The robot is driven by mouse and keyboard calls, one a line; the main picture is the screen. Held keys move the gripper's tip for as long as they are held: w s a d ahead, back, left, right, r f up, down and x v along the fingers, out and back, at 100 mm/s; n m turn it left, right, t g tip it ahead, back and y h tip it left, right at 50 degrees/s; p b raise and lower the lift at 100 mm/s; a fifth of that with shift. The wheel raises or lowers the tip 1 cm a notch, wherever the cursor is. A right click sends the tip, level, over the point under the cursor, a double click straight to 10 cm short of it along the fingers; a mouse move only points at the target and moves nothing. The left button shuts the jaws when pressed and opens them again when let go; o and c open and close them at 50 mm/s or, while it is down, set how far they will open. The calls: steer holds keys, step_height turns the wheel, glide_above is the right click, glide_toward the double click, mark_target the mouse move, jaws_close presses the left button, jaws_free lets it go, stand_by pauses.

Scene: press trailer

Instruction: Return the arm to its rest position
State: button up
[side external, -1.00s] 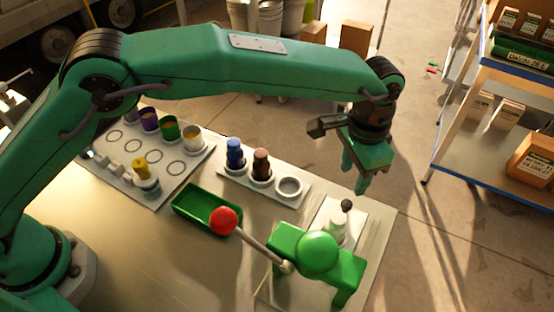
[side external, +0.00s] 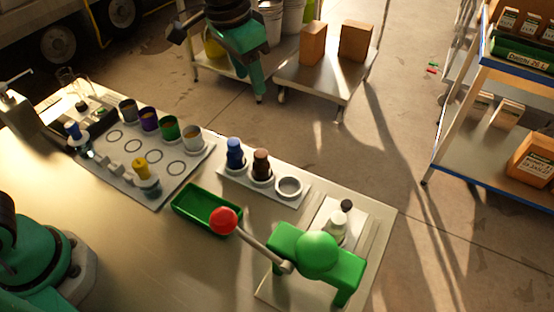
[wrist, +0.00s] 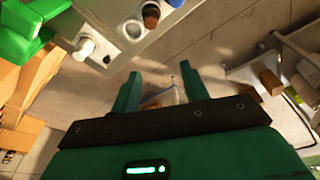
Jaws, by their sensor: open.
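My gripper (side external: 257,85) is at the top of the side external view, raised beyond the far edge of the workbench. Its green fingers point down and hold nothing. In the wrist view my gripper (wrist: 158,85) shows two green fingers spread apart with a gap between them. Most of my arm is out of the side external view, with only my base at the lower left. The workbench (side external: 130,240) lies below and in front, and no bench object touches the gripper.
A green press (side external: 318,252) with a red-knobbed lever (side external: 224,221) stands at the bench's right. A green tray (side external: 192,201), a holder with blue and brown bottles (side external: 235,154) and a cup board (side external: 185,178) are nearby. A trolley with boxes (side external: 314,44) stands behind; a shelf (side external: 470,150) is right.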

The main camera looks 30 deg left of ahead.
steer(key=s+a+r+n+t, duration=0.1)
steer(key=s+a+r, duration=0.1)
steer(key=s+a, duration=0.35)
steer(key=s+a+r+n, duration=0.1)
steer(key=s+a+n, duration=0.15)
steer(key=a, duration=0.55)
steer(key=s+a+f+n+t, duration=0.1)
steer(key=s+a+f, duration=0.1)
steer(key=s+a, duration=0.2)
steer(key=s+a+f+n+t+y, duration=0.1)
steer(key=s+a, duration=0.3)
steer(key=s, duration=0.4)
steer(key=shift+f, duration=0.75)
